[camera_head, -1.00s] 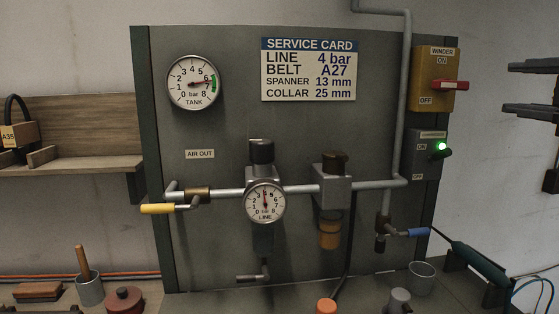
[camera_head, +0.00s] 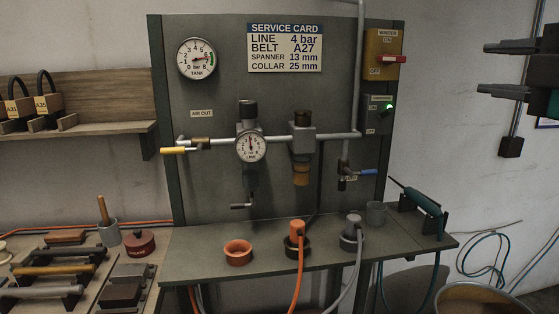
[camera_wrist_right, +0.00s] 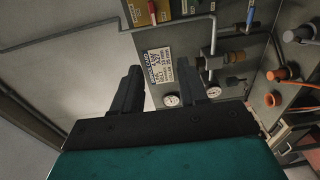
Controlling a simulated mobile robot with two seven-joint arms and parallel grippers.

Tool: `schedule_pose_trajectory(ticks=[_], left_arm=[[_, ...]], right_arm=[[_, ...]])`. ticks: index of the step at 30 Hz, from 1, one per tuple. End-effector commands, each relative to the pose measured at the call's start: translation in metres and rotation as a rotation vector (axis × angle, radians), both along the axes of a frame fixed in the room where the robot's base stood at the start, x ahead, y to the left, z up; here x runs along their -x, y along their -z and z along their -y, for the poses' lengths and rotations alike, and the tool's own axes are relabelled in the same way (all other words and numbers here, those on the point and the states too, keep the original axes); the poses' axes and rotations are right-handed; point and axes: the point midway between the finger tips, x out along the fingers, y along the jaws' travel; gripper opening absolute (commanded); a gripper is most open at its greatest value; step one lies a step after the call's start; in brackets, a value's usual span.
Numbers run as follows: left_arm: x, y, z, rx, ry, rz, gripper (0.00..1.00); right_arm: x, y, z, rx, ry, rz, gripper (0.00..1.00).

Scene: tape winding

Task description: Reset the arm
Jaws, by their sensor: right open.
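My right gripper (camera_head: 512,68) is in the upper right of the head view, in the air to the right of the service panel (camera_head: 212,150). Its two dark fingers are apart with nothing between them. In the right wrist view the same gripper (camera_wrist_right: 170,90) shows its fingers spread, with the panel beyond and no contact. My left gripper is outside the head view.
The bench (camera_head: 330,262) holds an orange cup (camera_head: 238,252), two plugs with hoses and a teal tool (camera_head: 425,210) in a stand. A shelf (camera_head: 100,132) and a tool board are at the left. A round bin (camera_head: 485,298) stands lower right.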

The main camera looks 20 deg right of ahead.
Motion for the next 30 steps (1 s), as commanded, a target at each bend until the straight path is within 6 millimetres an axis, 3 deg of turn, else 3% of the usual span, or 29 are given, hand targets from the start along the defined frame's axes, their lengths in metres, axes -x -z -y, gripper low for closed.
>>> schedule_pose_trajectory(ticks=[8, 16, 23, 30], left_arm=[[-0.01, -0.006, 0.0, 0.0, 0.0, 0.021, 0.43], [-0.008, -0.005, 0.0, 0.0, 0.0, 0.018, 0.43], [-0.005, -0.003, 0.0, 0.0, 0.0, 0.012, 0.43], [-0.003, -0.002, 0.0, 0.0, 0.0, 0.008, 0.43]], right_arm=[[-0.061, 0.066, -0.037, -0.117, -0.19, -0.102, 0.43], [-0.108, 0.164, -0.082, -0.342, -0.344, -0.204, 0.43], [-0.122, 0.258, -0.114, -0.585, -0.383, -0.278, 0.43], [-0.109, 0.362, -0.142, -0.861, -0.319, -0.352, 0.43]])
